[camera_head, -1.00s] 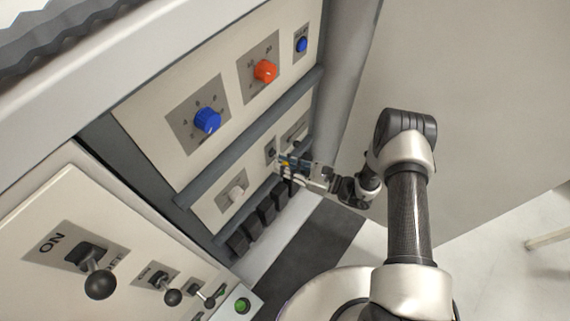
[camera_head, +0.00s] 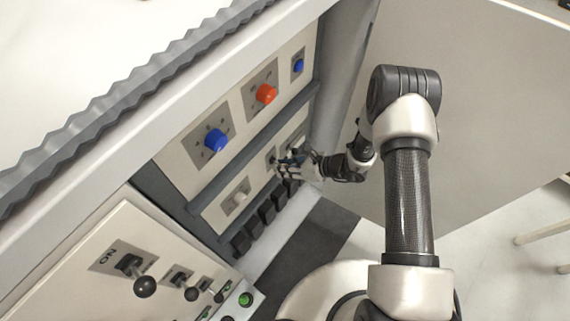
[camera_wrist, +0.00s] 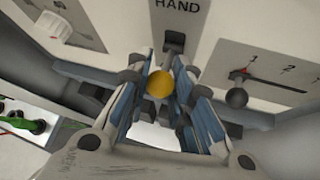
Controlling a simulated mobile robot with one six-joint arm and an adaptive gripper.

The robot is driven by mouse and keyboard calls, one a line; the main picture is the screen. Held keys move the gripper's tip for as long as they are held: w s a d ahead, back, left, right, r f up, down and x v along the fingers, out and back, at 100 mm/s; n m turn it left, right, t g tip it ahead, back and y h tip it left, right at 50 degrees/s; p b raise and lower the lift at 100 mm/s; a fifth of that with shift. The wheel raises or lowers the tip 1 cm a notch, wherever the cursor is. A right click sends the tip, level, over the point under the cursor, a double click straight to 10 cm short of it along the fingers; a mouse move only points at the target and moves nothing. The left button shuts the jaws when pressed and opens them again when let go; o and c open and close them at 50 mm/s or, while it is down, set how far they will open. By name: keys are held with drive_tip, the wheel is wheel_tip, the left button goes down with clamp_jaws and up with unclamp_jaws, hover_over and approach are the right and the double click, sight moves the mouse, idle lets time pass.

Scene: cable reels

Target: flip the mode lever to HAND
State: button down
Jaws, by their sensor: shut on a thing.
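The mode lever ends in a yellow ball knob (camera_wrist: 160,85), seen in the wrist view between my two blue-padded fingers. My gripper (camera_wrist: 161,92) is shut on this knob, with one finger on each side. The dark lever slot (camera_wrist: 174,42) is just above the knob in the picture, under the printed word HAND (camera_wrist: 178,5). The fingers hide part of the lever's shaft, and I cannot tell its exact position. In the head view my gripper (camera_head: 284,163) is at the lower panel, and the knob is hidden there.
In the wrist view a pointer lever with a dark ball (camera_wrist: 237,97) is close on the right, and a white knob (camera_wrist: 54,27) is at upper left. The head view shows a blue dial (camera_head: 215,140), a red dial (camera_head: 265,94) and black rockers (camera_head: 266,212) below.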

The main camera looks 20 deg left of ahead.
drive_tip(key=shift+a+r+g+h+p, duration=0.1)
drive_tip(key=shift+r+g+h+p, duration=0.1)
drive_tip(key=shift+r+h+p, duration=0.3)
drive_tip(key=shift+a+r+g+h+p, duration=0.1)
drive_tip(key=shift+r+g+h+p, duration=0.1)
drive_tip(key=shift+h+p, duration=0.45)
drive_tip(key=shift+w+m+h, duration=0.1)
drive_tip(key=shift+m+h, duration=0.15)
drive_tip(key=shift+m, duration=0.05)
drive_tip(key=c, duration=1.4)
unclamp_jaws()
drive_tip(key=v, duration=1.2)
